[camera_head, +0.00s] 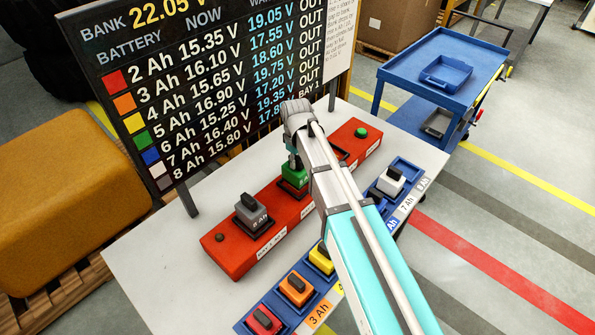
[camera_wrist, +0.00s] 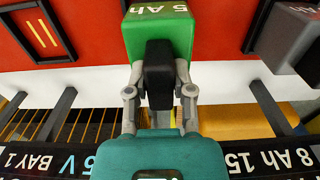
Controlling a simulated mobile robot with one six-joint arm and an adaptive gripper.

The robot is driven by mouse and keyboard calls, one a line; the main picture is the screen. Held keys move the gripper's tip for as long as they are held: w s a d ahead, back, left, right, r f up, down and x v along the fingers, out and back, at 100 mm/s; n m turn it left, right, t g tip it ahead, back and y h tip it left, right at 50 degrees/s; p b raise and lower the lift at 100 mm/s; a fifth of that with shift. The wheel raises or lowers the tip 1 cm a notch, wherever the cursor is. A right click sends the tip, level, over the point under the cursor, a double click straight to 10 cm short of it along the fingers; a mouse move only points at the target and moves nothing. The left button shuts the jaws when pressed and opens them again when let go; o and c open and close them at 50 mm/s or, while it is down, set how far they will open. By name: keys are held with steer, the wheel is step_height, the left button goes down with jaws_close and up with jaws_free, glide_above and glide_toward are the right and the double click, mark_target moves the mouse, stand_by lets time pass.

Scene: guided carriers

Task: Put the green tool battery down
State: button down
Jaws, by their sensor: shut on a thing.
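The green tool battery (camera_head: 294,175), marked 5 Ah, is at the middle of the red charger block (camera_head: 232,259) on the white table. It is upright in the camera_head view; whether it sits fully in the bay or hangs just above it, I cannot tell. In the camera_wrist view, the green battery (camera_wrist: 157,36) shows its black handle between my fingers. My gripper (camera_wrist: 159,80) is shut on that handle. My arm hides part of the charger block and the tray in the camera_head view.
A grey 8 Ah battery (camera_head: 251,211) stands in the left charger bay. An empty bay lies to the right. A blue tray (camera_head: 244,326) holds red, orange, yellow and white batteries at the front. A voltage board (camera_head: 78,55) stands behind. A blue cart (camera_head: 403,69) is at the back right.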

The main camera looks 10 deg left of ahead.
stand_by(0.4)
steer(key=shift+w+a+f+b, duration=0.15)
steer(key=shift+w+f+b, duration=0.3)
steer(key=shift+f+b, duration=1.55)
steer(key=shift+f, duration=0.05)
steer(key=shift+f, duration=0.15)
steer(key=shift+c, duration=2.4)
jaws_free()
steer(key=shift+r, duration=0.25)
step_height(320, 180, up, 12)
steer(key=p, duration=1.2)
